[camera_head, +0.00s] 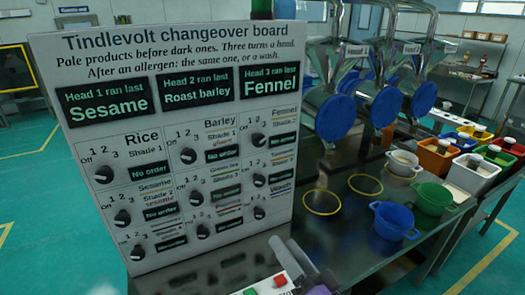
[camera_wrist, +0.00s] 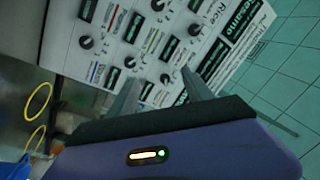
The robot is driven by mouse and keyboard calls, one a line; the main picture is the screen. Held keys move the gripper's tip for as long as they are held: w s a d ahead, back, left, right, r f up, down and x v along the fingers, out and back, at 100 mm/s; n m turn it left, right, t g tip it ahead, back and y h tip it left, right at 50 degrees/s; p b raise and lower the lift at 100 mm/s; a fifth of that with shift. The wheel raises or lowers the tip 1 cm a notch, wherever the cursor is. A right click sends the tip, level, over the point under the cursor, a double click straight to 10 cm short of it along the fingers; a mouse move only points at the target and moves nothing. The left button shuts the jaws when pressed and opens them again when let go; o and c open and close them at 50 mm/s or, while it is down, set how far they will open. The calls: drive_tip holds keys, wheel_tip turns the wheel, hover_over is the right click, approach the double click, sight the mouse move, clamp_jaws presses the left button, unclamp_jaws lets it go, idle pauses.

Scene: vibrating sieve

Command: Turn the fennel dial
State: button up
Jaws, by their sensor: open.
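The fennel dial (camera_head: 258,140) is a black round knob in the top right cell of the white changeover board (camera_head: 62,135). A dark display (camera_head: 283,140) with illegible text is beside it. Its pointer setting is too small to read. My gripper (camera_head: 289,243) is partly in view at the bottom of the head view, below and apart from the dial. In the wrist view my gripper (camera_wrist: 163,73) is open and empty, with its two grey fingers pointing toward the board (camera_wrist: 180,45). Several knobs show there, tilted; I cannot tell which is the fennel dial.
A box with green and red buttons (camera_head: 268,286) is at the bottom, close to my gripper. The dark metal table (camera_head: 335,240) carries a blue pot (camera_head: 393,222), a green pot (camera_head: 433,199) and yellow rings (camera_head: 322,202). Blue-ended machines (camera_head: 335,117) stand behind.

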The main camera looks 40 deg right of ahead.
drive_tip(key=w+d+r+m+t+h, duration=0.1)
drive_tip(key=w+d+r+m, duration=0.25)
drive_tip(key=w+m, duration=0.3)
drive_tip(key=w+d+r+m+h, duration=0.2)
drive_tip(key=w+d+m, duration=0.3)
drive_tip(key=m, duration=0.2)
drive_tip(key=m+t, duration=0.1)
drive_tip(key=m, duration=1.3)
approach(260, 144)
drive_tip(key=p+x, duration=0.2)
drive_tip(key=x, duration=0.5)
drive_tip(key=shift+s+d+r, duration=0.1)
drive_tip(key=shift+s+r, duration=0.05)
drive_tip(key=shift+r, duration=0.05)
drive_tip(key=shift+p+x, duration=0.4)
drive_tip(key=shift+x, duration=0.4)
drive_tip(key=shift+f, duration=0.15)
clamp_jaws()
